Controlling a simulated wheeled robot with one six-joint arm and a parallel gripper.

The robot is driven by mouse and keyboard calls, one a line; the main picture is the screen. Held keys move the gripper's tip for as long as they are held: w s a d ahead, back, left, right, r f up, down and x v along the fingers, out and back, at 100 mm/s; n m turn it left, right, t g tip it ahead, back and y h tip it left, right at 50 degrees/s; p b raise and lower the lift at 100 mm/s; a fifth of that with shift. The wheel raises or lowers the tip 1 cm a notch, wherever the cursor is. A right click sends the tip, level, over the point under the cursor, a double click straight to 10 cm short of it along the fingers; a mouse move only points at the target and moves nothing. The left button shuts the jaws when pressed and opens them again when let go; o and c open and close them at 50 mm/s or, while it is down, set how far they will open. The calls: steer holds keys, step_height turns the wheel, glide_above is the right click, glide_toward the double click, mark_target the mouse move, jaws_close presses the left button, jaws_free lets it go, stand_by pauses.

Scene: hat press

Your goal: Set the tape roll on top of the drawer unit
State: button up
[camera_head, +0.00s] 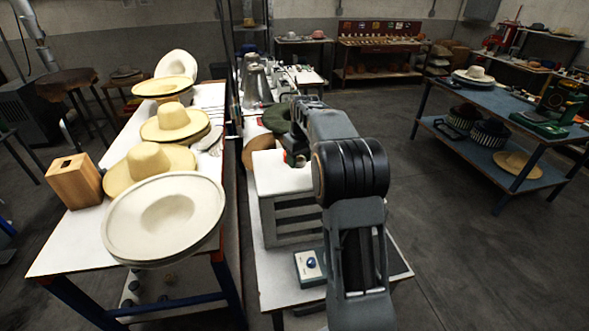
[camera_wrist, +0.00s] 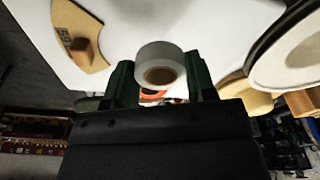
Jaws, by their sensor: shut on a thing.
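The tape roll (camera_wrist: 160,57) is pale grey-white with a tan core. In the wrist view it sits between the two green fingers of my gripper (camera_wrist: 160,76), which is shut on it. In the head view my gripper (camera_head: 297,158) is at the far edge of the drawer unit's top, partly behind my arm. I cannot tell whether the roll touches a surface, and I cannot make it out in that view. The drawer unit (camera_head: 276,178) has a bare white top and grey drawer fronts; my arm covers its right side.
A control box with a blue knob (camera_head: 308,266) stands in front of the unit. A dark green hat (camera_head: 275,118) and a brown round piece (camera_head: 258,150) lie behind it. Straw hats (camera_head: 165,215) and a wooden block (camera_head: 75,181) fill the left table.

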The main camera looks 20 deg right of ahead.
mark_target(294, 177)
steer(key=f, duration=0.1)
steer(key=a+f+p, duration=0.1)
steer(key=f+p, duration=0.1)
steer(key=f, duration=0.1)
steer(key=shift+w+a, duration=0.2)
steer(key=shift+w, duration=0.15)
steer(key=shift+f, duration=0.4)
steer(key=shift+f, duration=0.2)
steer(key=o, duration=0.9)
